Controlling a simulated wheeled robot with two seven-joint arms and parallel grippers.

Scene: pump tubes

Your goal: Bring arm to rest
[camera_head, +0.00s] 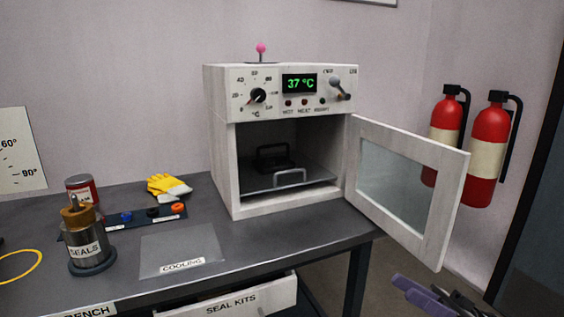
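My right gripper (428,294), with purple fingers, shows at the bottom right edge, below the oven's open door and apart from it. Its arm is mostly outside the picture, and the finger gap is not clear from this angle. I see nothing plainly held in it. My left gripper is not in view.
A white oven (221,154) reading 37 °C stands on the dark bench (315,240). Its door (448,205) is swung wide open to the right. A seals canister (87,245) and a yellow glove (166,186) are at left. The seal kits drawer (230,303) sticks out. Fire extinguishers (489,150) hang at right.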

